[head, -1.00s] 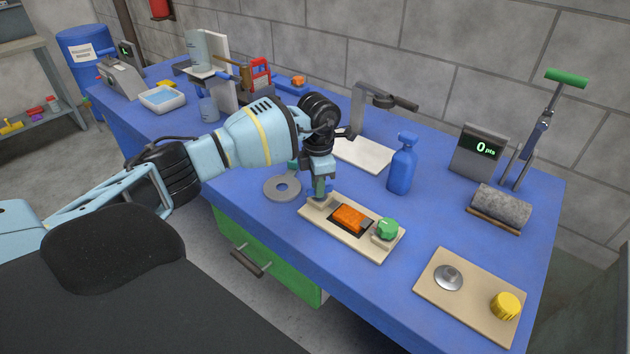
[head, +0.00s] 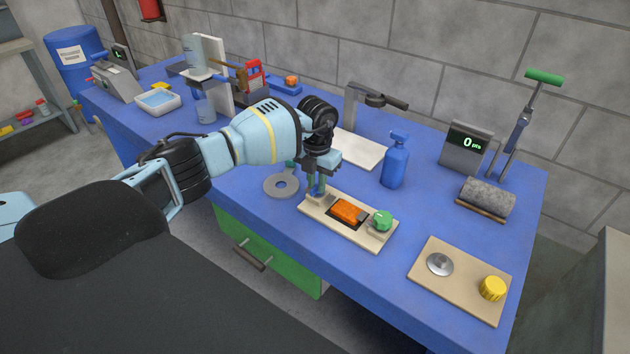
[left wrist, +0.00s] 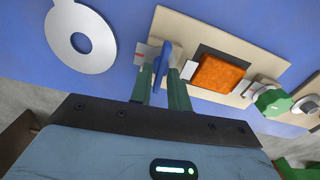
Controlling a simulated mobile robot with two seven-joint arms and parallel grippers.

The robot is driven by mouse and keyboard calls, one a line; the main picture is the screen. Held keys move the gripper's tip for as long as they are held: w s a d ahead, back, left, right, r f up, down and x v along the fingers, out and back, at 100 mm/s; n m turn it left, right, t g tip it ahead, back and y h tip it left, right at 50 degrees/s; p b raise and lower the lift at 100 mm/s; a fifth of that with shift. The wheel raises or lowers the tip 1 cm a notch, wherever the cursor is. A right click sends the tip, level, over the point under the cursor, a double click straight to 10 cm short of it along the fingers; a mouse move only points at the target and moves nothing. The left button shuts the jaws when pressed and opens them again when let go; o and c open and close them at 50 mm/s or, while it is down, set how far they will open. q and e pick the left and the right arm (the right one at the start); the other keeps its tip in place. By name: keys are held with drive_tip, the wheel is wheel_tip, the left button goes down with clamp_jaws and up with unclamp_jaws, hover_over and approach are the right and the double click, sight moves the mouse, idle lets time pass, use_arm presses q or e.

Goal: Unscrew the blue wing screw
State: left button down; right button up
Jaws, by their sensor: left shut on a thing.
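The blue wing screw (left wrist: 162,58) is a thin upright blue wing at the end of the beige board (left wrist: 190,28). In the head view the blue wing screw (head: 317,190) shows only as a small blue patch at the left end of the beige board (head: 378,243). My left gripper (left wrist: 163,75) points down over it, with its green fingers shut on either side of the wing. In the head view my left gripper (head: 316,184) hides part of the screw and its mount. My right gripper does not show.
The beige board also bears an orange block (head: 348,210) in a dark recess and a green knob (head: 382,220). A grey ring (head: 270,186) lies left of the board. A blue spray bottle (head: 396,165) stands behind it.

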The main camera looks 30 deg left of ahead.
sight(316, 185)
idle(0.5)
use_arm(q)
drive_tip(key=c, duration=1.3)
unclamp_jaws()
drive_tip(key=shift+c, duration=0.2)
drive_tip(key=shift+r, duration=3.9)
